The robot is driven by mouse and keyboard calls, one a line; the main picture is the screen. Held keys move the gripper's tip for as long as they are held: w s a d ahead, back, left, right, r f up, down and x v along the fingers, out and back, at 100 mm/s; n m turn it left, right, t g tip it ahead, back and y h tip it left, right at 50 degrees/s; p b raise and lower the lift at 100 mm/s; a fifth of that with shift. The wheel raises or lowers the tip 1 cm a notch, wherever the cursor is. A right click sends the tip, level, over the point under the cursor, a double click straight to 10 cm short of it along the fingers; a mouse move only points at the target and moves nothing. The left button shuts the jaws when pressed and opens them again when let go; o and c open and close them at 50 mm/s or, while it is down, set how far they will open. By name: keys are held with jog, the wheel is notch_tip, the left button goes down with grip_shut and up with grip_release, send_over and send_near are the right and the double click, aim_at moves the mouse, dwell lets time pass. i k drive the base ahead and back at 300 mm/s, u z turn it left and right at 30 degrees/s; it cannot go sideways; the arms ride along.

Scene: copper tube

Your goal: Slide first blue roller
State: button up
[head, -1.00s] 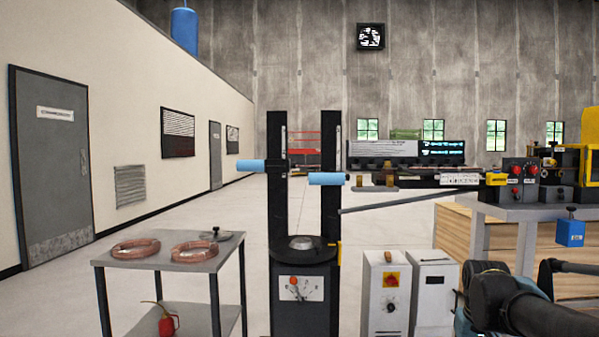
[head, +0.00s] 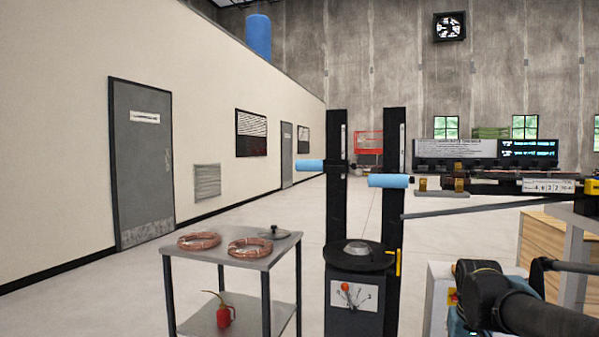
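Two light blue rollers show in the head view on a black two-post stand (head: 336,220). The left blue roller (head: 310,165) sticks out to the left of the left post. The right blue roller (head: 390,181) lies across the front of the right post, slightly lower. My arm shows at the lower right, well below and to the right of the rollers. My gripper's fingers cannot be made out, so whether it is open or shut does not show.
A grey cart (head: 233,255) with copper coils (head: 249,247) and a red oil can (head: 220,312) stands left of the stand. A thin dark rod (head: 480,208) runs right from the stand. A workbench machine is at the right edge. Floor at the left is clear.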

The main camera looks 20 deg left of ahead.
aim_at(321, 166)
jog(key=u, duration=0.55)
jog(key=i, duration=0.75)
jog(key=u, duration=0.85)
jog(key=i, duration=0.5)
jog(key=u, duration=0.2)
